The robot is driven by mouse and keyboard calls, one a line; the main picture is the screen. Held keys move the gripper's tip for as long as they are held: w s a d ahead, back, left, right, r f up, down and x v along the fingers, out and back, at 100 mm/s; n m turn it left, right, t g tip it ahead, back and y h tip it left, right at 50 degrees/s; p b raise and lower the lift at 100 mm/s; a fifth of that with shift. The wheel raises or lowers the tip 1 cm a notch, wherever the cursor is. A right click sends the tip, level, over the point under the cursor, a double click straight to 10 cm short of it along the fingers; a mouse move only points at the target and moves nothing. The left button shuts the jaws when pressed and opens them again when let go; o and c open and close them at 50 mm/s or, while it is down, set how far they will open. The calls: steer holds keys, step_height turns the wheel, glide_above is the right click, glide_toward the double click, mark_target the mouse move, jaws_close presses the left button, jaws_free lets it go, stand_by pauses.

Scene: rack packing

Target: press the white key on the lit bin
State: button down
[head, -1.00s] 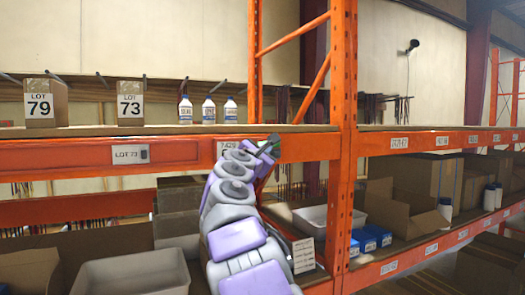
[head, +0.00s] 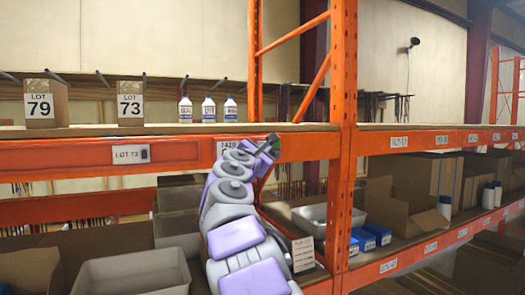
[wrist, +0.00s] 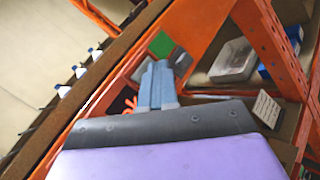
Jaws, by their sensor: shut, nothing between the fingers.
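My gripper (head: 268,146) is shut and empty, held up in front of the orange shelf beam. In the wrist view its two blue-grey fingers (wrist: 156,72) lie together and point at a unit on the beam. That unit has a green lit square (wrist: 161,44) just beyond the fingertips and a dark panel with orange-red marks (wrist: 129,104) to their left. Grey parts show on both sides of the fingertips. I cannot make out a white key; the fingers cover part of the unit. I cannot tell whether the fingertips touch it. In the head view my arm hides most of the unit.
Boxes (head: 131,104) and several white bottles (head: 208,109) stand on the shelf above. An orange upright (head: 343,150) stands right of my gripper. Grey bins (head: 135,271) are below.

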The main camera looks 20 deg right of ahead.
steer(key=shift+s, duration=0.8)
steer(key=s+b, duration=0.1)
steer(key=s, duration=0.4)
steer(key=shift+b, duration=0.4)
steer(key=shift+w+d, duration=0.1)
